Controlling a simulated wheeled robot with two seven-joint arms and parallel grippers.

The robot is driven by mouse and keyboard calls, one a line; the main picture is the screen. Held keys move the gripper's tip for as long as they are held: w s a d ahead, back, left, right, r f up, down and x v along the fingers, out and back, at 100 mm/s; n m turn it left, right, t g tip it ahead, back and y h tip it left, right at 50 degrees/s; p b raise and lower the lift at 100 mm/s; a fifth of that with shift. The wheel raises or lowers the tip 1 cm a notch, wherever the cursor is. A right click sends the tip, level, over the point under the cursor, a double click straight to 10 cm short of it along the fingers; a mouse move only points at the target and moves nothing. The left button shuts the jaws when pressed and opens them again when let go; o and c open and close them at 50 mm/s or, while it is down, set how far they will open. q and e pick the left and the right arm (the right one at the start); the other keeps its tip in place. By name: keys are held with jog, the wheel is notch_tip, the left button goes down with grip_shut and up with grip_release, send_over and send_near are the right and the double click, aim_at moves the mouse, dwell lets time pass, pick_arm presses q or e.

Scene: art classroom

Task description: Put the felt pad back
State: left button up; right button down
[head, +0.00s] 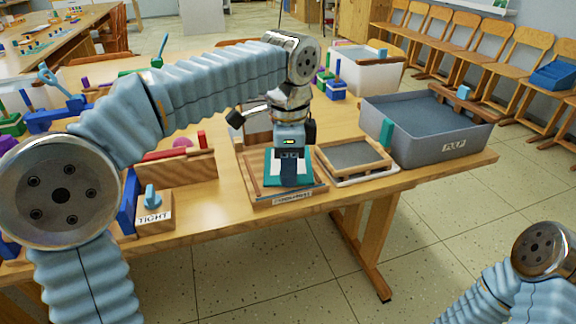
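A teal felt pad (268,181) shows at a wooden board (262,201) with a printed label on its front edge, near the front of the table. A pale patch lies at the pad's middle. My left gripper (290,178) points down over the pad, and its dark fingers hide part of it. I cannot tell whether the fingers are shut, touch the pad or hold it. My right gripper is out of view; only part of my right arm shows at bottom right.
A framed screen (355,156) stands just right of the board. A grey tub (425,140) marked PULP is farther right, with a teal piece at its left corner. A wooden block (155,212) labelled TIGHT is left. The white bin (365,75) stands behind.

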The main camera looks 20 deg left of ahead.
pick_arm(q)
grip_shut()
